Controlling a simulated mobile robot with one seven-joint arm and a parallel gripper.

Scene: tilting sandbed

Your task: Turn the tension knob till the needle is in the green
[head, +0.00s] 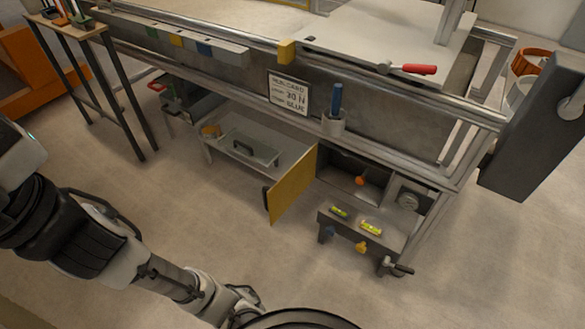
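No dial with a needle or green zone can be made out in the head view. An orange knob (360,180) sits inside the open compartment under the sandbed. A grey round fitting (408,201) is on the panel to its right. Orange and blue knobs (361,247) (329,232) show on the front of the low step; I cannot tell which one is the tension knob. The end of my arm with my gripper (243,302) is at the bottom edge, well apart from the compartment. Its fingers cannot be made out.
A yellow door (291,186) stands open at the compartment's left. A low shelf (222,156) is left of the door. The floor (200,220) in front is clear.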

